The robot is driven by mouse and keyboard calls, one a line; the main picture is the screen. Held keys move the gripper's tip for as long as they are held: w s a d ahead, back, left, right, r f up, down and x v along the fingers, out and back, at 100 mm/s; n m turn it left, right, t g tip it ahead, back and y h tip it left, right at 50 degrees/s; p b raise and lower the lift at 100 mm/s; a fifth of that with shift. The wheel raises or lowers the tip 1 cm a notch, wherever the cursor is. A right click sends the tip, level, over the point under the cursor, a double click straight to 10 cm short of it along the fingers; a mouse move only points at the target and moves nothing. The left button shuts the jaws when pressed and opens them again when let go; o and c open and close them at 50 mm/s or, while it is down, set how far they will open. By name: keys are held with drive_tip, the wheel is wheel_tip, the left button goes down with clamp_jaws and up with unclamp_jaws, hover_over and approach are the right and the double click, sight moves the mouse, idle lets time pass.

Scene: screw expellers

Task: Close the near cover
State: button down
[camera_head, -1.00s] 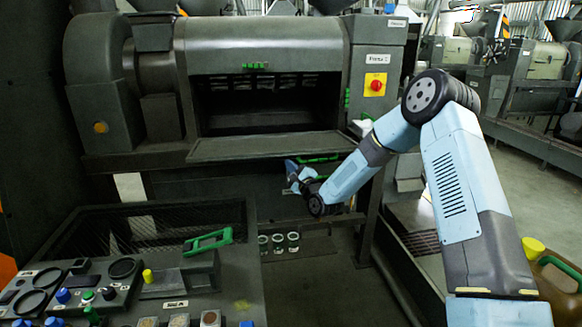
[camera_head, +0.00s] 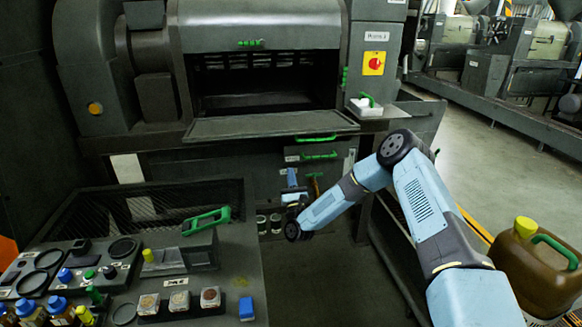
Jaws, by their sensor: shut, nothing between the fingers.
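The near cover (camera_head: 272,126) is a flat dark grey flap on the front of the large press. It is folded down and out below the dark opening (camera_head: 265,85), so the inside shows. A green handle (camera_head: 316,138) shows just under its right part. My gripper (camera_head: 291,174) is below the cover, in front of the lower cabinet, pointing upward. It appears apart from the cover. It is shut and empty; its fingertips are small and dark in this view.
A red switch (camera_head: 376,63) is on the right column. A control bench (camera_head: 236,262) with bottles, sample blocks and a green-handled box fills the lower left. A brown jug (camera_head: 535,275) with a yellow cap stands at right. Open floor lies behind it.

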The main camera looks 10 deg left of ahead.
drive_tip(key=w+a+r, duration=0.2)
drive_tip(key=w+r, duration=0.4)
drive_tip(key=r, duration=0.3)
drive_tip(key=shift+w+r, duration=0.2)
drive_tip(key=shift+w, duration=0.15)
drive_tip(key=shift+d, duration=0.15)
